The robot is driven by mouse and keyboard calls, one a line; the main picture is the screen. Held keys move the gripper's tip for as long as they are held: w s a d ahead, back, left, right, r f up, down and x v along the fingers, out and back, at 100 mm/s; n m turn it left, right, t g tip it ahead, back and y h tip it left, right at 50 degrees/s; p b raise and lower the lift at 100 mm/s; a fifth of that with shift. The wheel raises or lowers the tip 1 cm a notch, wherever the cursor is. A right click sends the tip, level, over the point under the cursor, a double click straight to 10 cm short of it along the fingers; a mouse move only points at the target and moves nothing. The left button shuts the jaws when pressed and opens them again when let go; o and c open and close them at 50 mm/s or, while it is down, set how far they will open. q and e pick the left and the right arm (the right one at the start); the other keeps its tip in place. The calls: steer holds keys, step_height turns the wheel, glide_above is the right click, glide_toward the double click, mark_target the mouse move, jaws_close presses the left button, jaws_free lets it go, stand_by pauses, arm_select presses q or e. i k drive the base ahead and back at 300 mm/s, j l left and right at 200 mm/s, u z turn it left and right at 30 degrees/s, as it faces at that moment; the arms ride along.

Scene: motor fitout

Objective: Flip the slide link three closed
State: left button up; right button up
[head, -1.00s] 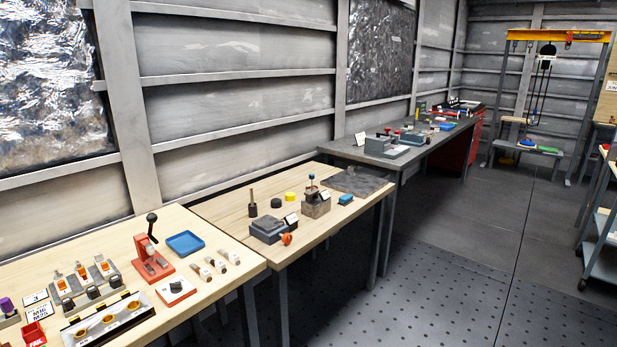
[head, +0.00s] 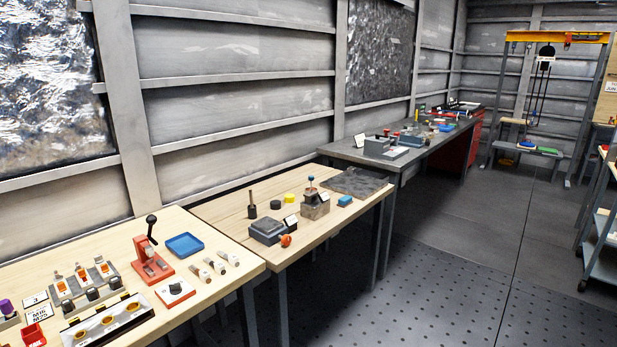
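A grey terminal block (head: 84,280) with three orange-and-white upright parts, which look like the slide links, stands on the near wooden bench at the lower left. The rightmost orange part (head: 103,268) is small, and I cannot tell whether it is open or closed. Black knob-like parts (head: 92,294) sit along the front of the block. No number marking which link is three is readable. Neither of my grippers is in view.
On the near bench (head: 208,300) are a red lever press (head: 151,258), a blue tray (head: 185,245), a red box with a dial (head: 175,290), several small pale pieces and a holder with yellow rings (head: 107,322). Open floor (head: 430,270) lies to the right.

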mark_target(104, 267)
steer(key=u, duration=1.3)
steer(key=i+z, duration=0.25)
steer(key=i, duration=0.9)
